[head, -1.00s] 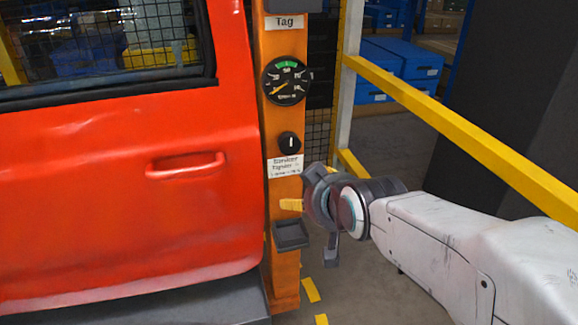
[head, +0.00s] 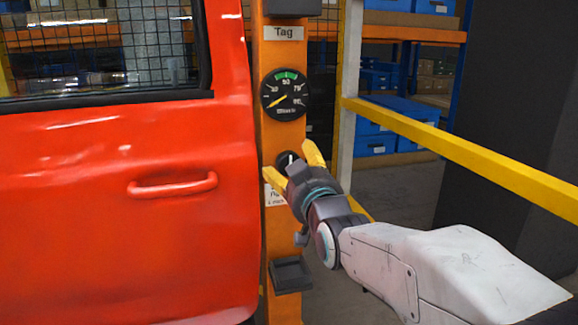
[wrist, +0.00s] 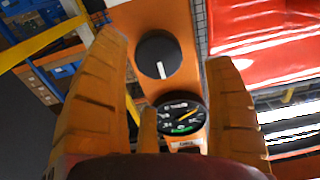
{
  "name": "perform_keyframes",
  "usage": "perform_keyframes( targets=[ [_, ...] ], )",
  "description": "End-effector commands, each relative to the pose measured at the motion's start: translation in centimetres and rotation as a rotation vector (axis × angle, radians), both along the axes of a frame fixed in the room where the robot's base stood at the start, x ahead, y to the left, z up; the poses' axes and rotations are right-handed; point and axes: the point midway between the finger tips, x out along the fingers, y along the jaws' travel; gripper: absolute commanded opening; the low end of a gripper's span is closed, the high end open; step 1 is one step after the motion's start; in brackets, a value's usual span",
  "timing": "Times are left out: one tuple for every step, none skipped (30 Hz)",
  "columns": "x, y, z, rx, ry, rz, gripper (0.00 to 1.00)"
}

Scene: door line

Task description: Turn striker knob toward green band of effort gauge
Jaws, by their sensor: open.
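The striker knob (head: 287,158) is a round black knob with a white pointer line, on the orange post below the gauge. In the wrist view the knob (wrist: 158,55) shows whole, its line toward the gauge. My gripper (head: 294,164) is open, its yellow fingers spread on either side of the knob in the picture; I see no clear contact. The round black effort gauge (head: 286,96) has a green band (head: 286,75) at its top. Its yellow needle points to the lower left, away from the band. The gauge also shows in the wrist view (wrist: 182,115), upside down.
A red vehicle door (head: 110,220) with a handle (head: 172,187) stands close left of the post (head: 257,60). A yellow rail (head: 450,140) runs at the right. A small dark box (head: 290,275) sits on the post below my gripper.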

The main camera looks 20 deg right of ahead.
Motion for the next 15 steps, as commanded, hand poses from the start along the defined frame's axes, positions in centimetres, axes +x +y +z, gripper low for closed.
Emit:
perform_keyframes(
  targets=[
    [0.8, 0.0, -0.1, 0.000, 0.001, 0.000, 0.76],
    [1.2, 0.0, -0.1, 0.000, 0.001, 0.000, 0.76],
    [1.6, 0.0, -0.1, 0.000, 0.002, 0.000, 0.76],
    [2.0, 0.0, -0.1, 0.000, 0.002, 0.000, 0.76],
    [2.4, 0.0, -0.2, 0.000, 0.003, 0.000, 0.76],
    [2.7, 0.0, -0.1, 0.000, 0.002, 0.000, 0.76],
    [3.0, 0.0, -0.1, 0.000, 0.002, 0.000, 0.76],
    [3.3, 0.0, -0.1, 0.000, 0.003, 0.000, 0.76],
    [3.6, 0.0, -0.1, 0.000, 0.002, 0.000, 0.76],
    [3.8, 0.0, -0.1, 0.000, 0.002, 0.000, 0.76],
    [4.0, 0.0, -0.1, 0.000, 0.002, 0.000, 0.76],
    [4.2, 0.0, -0.1, 0.000, 0.002, 0.000, 0.76],
    [4.3, 0.0, -0.1, 0.000, 0.002, 0.000, 0.76],
    [4.4, 0.0, -0.1, 0.000, 0.002, 0.000, 0.76],
    [4.5, 0.0, 0.0, 0.000, 0.002, 0.000, 0.76]
  ],
)
